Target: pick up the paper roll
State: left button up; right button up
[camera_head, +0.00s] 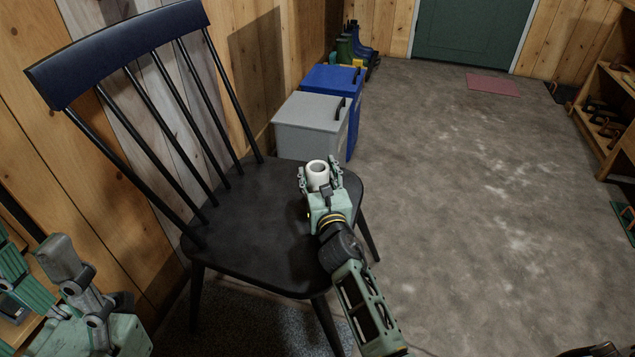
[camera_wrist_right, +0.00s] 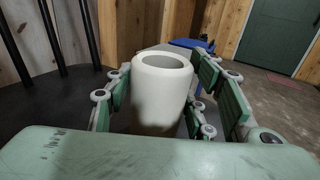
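The paper roll (camera_head: 317,174) is a short white hollow cylinder, upright, above the right front part of the black chair seat (camera_head: 262,230). It also shows large in the right wrist view (camera_wrist_right: 162,95); its foot is hidden, so I cannot tell whether it rests on the seat. My right gripper (camera_head: 320,178) has its fingers on both sides of the roll, with a narrow gap on the right and the left finger very close. My left gripper (camera_head: 38,268) is at the lower left, away from the roll, with its fingers apart and nothing visible between them.
The chair's slatted back (camera_head: 150,110) rises at the left by the plank wall. A grey bin (camera_head: 308,128) and a blue bin (camera_head: 333,80) stand behind the chair. Several boots (camera_head: 352,45) are beyond. Open concrete floor (camera_head: 480,200) lies right; a shelf (camera_head: 603,110) stands far right.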

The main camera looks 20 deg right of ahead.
jog(key=c, duration=0.8)
